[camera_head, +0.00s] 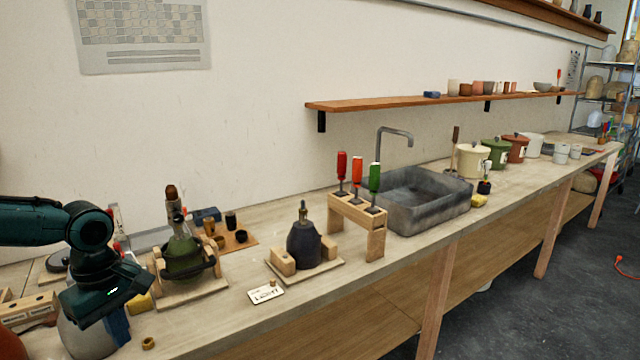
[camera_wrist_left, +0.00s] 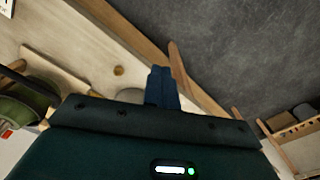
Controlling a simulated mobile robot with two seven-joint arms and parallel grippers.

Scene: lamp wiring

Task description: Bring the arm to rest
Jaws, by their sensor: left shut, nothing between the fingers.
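My left arm (camera_head: 88,228) comes in from the left of the head view, dark teal, bent down over the near left end of the workbench (camera_head: 215,318). My left gripper (camera_head: 118,328) points downward with its blue fingers together and empty. It hangs in front of a grey rounded vessel (camera_head: 85,338), which it partly hides. In the left wrist view the blue fingers (camera_wrist_left: 162,88) also show closed, with the bench edge and the dark floor beyond them. My right gripper is in neither view.
A green lamp base (camera_head: 184,258) sits in a wooden cradle right of my gripper. A dark lamp base (camera_head: 304,245) stands further right, by a rack (camera_head: 358,215) of screwdrivers and a sink (camera_head: 420,200). A small brass ring (camera_head: 148,343) lies near the front edge.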

